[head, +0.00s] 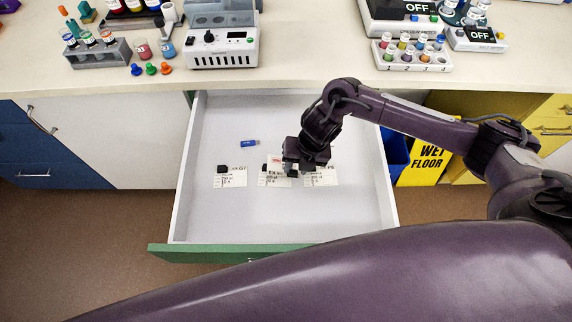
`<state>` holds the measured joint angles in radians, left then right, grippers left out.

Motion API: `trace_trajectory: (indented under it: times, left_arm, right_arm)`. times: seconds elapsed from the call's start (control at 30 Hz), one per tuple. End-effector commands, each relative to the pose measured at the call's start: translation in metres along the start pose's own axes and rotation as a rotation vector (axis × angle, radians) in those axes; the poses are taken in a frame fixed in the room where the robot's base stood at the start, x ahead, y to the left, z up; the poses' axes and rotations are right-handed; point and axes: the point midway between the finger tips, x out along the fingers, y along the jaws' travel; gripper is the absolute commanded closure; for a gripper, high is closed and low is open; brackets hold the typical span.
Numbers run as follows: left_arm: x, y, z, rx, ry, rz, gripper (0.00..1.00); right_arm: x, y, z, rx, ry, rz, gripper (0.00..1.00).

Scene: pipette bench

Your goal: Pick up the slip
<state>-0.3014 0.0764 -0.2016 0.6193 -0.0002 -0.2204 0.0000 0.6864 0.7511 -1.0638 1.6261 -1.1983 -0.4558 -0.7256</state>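An open drawer (215,115) holds several white printed slips. The left slip (232,179) lies flat with a small black block at its upper left corner. A middle slip (275,181) and a right slip (321,178) lie beside it, and a piece with red print (277,160) shows at the middle one's top. My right gripper (291,171) reaches down into the drawer over the middle and right slips and hides parts of them. I cannot tell whether its fingers are apart or touch a slip. My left gripper is not in view.
A blue USB stick (249,143) lies in the drawer behind the slips. The drawer's front and left part are clear. A bench (300,80) with tube racks and devices stands behind. A yellow wet-floor sign (425,163) stands right of the drawer.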

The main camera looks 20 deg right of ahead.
Motion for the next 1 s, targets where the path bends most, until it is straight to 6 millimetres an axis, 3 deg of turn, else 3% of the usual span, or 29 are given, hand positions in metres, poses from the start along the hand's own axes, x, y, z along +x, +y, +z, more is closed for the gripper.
trace_trajectory:
  times: [0.13, 0.37, 0.63, 1.0]
  left_arm:
    - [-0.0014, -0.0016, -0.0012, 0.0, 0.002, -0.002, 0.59]
    - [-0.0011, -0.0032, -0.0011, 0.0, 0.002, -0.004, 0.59]
    - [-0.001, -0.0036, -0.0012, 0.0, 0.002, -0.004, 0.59]
    - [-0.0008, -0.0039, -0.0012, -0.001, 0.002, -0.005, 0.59]
  right_arm:
    - [0.0135, 0.0007, 0.0, -0.001, 0.0, 0.001, 0.67]
    - [0.0151, 0.0004, 0.0005, -0.001, -0.001, 0.001, 0.67]
    - [0.0148, 0.0004, 0.0006, -0.001, -0.002, 0.001, 1.0]
    - [0.0085, 0.0027, 0.0011, -0.001, -0.002, 0.003, 1.0]
